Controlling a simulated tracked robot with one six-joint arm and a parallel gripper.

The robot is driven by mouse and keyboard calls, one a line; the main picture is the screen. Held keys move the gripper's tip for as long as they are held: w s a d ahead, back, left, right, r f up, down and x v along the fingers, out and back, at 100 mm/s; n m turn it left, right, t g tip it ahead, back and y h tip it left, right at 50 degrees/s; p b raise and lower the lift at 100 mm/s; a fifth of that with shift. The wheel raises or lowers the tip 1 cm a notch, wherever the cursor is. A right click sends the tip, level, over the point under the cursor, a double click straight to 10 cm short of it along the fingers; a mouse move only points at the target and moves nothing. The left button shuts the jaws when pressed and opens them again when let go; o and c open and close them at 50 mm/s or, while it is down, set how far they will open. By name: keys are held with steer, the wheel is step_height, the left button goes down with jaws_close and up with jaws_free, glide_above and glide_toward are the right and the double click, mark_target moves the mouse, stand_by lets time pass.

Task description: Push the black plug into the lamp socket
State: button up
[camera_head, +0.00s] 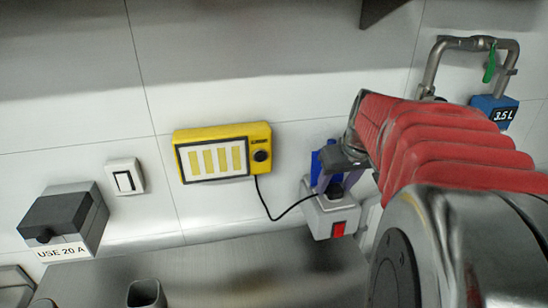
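The black plug (334,191) is at the top of a light grey socket box (322,222) with a red switch, low on the wall. A black cable (275,217) runs from the yellow lamp (222,153) down and across to the box. My gripper (333,180), with blue parts above it, points down right over the plug from above. Its fingertips are small and partly hidden, so I cannot tell whether they touch or grip the plug. How deep the plug sits is also unclear.
A grey box labelled "USE 20 A" (64,218) and a white switch (125,177) are on the wall at left. A metal container (146,293) stands at the front. A bent pipe (470,44) with a green tag and blue "3.5 L" block (495,111) is upper right.

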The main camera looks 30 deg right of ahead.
steer(key=shift+o, duration=0.2)
steer(key=v, duration=1.3)
steer(key=shift+s+r, duration=0.2)
steer(key=shift+r, duration=0.1)
steer(key=shift+a, duration=0.15)
steer(key=s+a+f+n, duration=0.1)
steer(key=a+f, duration=0.3)
steer(key=a, duration=0.4)
steer(key=s+a+f+n+t, duration=0.1)
steer(key=s+a+f, duration=0.1)
steer(key=a+f, duration=0.3)
steer(key=s+a+f+n+y, duration=0.1)
steer(key=a+f, duration=0.4)
steer(key=a, duration=0.8)
steer(key=shift+s+f, duration=0.25)
steer(key=shift+s, duration=0.15)
steer(key=shift+c, duration=0.5)
